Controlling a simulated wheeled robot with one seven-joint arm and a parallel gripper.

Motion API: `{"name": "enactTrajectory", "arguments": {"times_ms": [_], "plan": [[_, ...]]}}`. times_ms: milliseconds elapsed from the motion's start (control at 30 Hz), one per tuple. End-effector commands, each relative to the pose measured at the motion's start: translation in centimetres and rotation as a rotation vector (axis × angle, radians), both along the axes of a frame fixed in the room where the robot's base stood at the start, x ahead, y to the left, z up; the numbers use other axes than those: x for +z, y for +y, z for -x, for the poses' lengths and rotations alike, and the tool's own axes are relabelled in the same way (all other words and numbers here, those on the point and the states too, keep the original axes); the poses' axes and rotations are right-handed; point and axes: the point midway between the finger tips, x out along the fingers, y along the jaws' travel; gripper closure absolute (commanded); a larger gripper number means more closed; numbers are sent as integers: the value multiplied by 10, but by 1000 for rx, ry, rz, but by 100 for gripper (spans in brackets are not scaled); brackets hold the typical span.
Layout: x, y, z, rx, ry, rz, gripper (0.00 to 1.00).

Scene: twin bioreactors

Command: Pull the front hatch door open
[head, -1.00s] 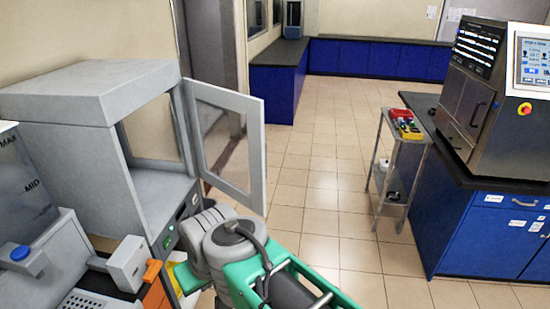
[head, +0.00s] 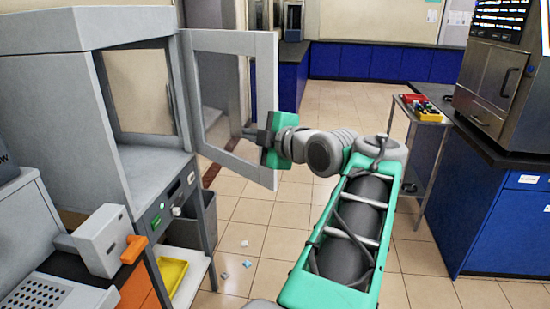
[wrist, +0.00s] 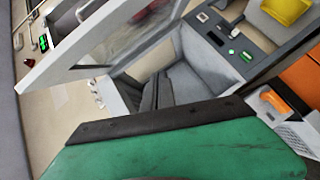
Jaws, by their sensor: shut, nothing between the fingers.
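The front hatch door (head: 262,85) is a grey frame with a clear pane, hinged at the left on the grey cabinet (head: 55,110). It stands swung well open, and the cabinet's front opening shows. In the wrist view the door frame (wrist: 95,45) crosses the upper left at a slant. My gripper (head: 247,133) is at the door's free right side, its dark fingers shut and pointing left across the frame. Nothing shows between the fingers. In the wrist view the fingers (wrist: 165,92) point toward the cabinet front. I cannot tell whether they touch the door.
A grey dispenser with an orange part (head: 105,240) stands at lower left. A yellow tray (head: 172,272) sits on a low shelf. Small pieces (head: 235,262) lie on the floor. A metal cart (head: 425,120) and blue counter (head: 510,210) stand at right.

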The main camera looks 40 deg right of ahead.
Motion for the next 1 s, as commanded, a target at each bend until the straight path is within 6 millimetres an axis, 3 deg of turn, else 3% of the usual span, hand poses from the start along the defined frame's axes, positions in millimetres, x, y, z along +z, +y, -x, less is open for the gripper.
{"name": "enactTrajectory", "arguments": {"times_ms": [33, 100, 200, 300, 467, 800, 1000], "plan": [[-19, -26, 20, -11, -55, 103, 100], [-10, -43, 42, -6, -117, 238, 100], [1, -54, 62, -4, -166, 354, 100], [8, -56, 65, 1, -183, 393, 100], [11, -56, 42, 7, -183, 392, 100], [11, -65, -32, 8, -182, 389, 100], [10, -98, -36, 0, -180, 390, 100]]}}
